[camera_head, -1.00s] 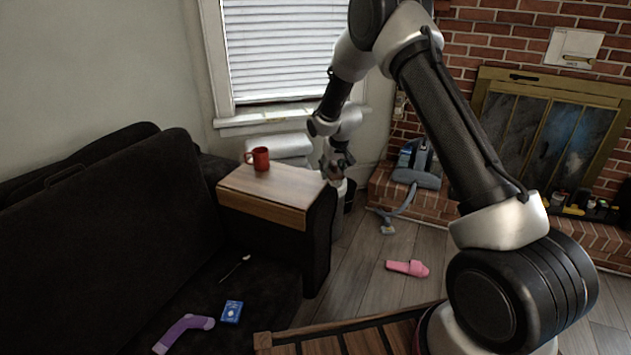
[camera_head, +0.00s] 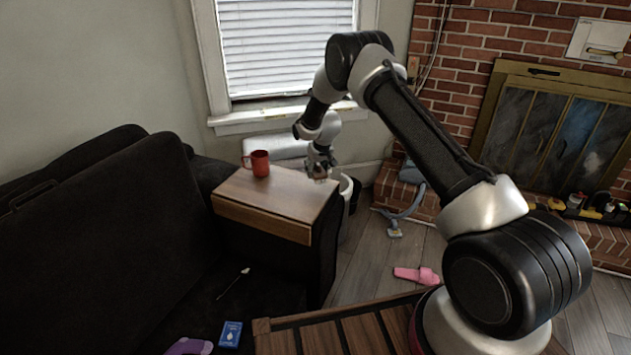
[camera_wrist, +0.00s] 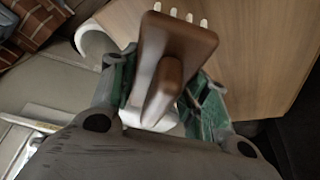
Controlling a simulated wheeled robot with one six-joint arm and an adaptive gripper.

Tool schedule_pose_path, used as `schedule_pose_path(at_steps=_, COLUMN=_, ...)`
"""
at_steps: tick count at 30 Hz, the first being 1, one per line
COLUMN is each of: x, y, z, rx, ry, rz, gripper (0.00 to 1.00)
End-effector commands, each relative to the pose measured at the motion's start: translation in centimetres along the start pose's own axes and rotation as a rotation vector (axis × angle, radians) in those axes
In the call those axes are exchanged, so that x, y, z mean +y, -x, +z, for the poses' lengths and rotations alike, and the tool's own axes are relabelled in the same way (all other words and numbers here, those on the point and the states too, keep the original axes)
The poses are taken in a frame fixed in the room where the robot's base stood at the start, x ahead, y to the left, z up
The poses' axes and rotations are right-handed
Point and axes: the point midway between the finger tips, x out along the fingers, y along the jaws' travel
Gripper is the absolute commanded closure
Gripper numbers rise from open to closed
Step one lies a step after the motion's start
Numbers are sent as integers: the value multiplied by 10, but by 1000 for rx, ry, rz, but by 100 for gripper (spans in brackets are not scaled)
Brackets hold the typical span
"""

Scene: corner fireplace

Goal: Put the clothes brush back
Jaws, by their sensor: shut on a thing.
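The clothes brush (camera_wrist: 163,75), brown with a ridged handle and pale bristle tufts along its far edge, fills the middle of the wrist view. My gripper (camera_wrist: 160,108) is shut on it, a green-lined finger on either side. In the head view my gripper (camera_head: 319,172) hangs at the back right corner of a wood-topped side table (camera_head: 265,213); the brush is too small there to make out clearly. The wrist view shows the wooden top (camera_wrist: 258,45) beyond and to the right of the brush. I cannot tell whether the brush touches it.
A red mug (camera_head: 259,163) stands on the table's back left part. A white bin (camera_head: 347,187) is just right of the table. A dark sofa (camera_head: 110,235) lies left, with a blue card box (camera_head: 230,333) on it. A pink slipper (camera_head: 417,275) lies on the floor.

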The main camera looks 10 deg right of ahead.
Motion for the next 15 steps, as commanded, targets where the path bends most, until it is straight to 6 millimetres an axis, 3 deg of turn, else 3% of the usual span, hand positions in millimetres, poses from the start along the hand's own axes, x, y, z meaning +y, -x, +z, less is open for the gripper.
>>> schedule_pose_path(at_steps=12, x=0, y=-46, z=19, rx=0, ry=0, rz=0, gripper=80)
schedule_pose_path(at_steps=15, x=0, y=-50, z=20, rx=3, ry=0, rz=0, gripper=80)
